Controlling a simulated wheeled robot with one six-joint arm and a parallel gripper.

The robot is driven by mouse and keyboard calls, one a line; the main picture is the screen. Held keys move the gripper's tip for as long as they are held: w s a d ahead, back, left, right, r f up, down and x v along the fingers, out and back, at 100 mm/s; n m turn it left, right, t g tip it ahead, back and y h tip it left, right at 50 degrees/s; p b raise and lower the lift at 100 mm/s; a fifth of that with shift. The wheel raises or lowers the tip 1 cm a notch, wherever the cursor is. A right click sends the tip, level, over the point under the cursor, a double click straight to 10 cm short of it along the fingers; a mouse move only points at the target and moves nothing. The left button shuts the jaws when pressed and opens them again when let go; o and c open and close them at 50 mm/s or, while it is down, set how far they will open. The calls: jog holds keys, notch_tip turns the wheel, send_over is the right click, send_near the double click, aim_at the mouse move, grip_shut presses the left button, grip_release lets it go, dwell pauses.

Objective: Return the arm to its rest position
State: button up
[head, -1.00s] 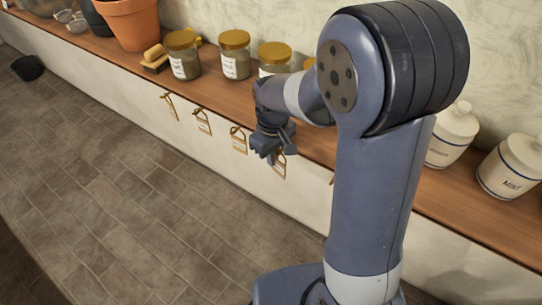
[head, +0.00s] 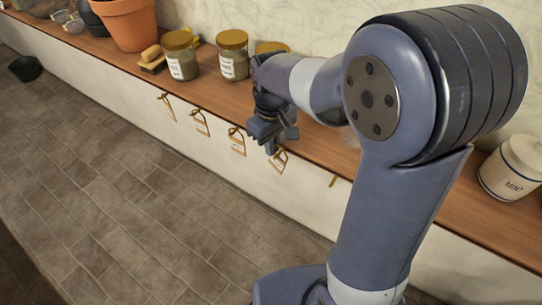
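My gripper (head: 272,146) hangs at the end of my arm in front of the shelf edge, pointing down, near the hanging tags. It looks empty, but its fingers are small and dark, and I cannot tell how far apart they are. My arm's large elbow and upper link fill the right side of the head view and hide part of the shelf.
A wooden shelf (head: 205,88) runs along the wall. It holds gold-lidded jars (head: 181,56), a terracotta pot (head: 128,22), a brush (head: 152,58) and a white MINT canister (head: 513,168). Tags (head: 201,124) hang from its front. The tiled floor (head: 110,190) is open; a black object (head: 25,68) lies far left.

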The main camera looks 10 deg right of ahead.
jog(key=shift+o, duration=0.4)
jog(key=r, duration=0.5)
jog(key=shift+w+d, duration=0.15)
jog(key=shift+w, duration=0.2)
jog(key=shift+s+a+r, duration=0.2)
jog(key=shift+r, duration=0.15)
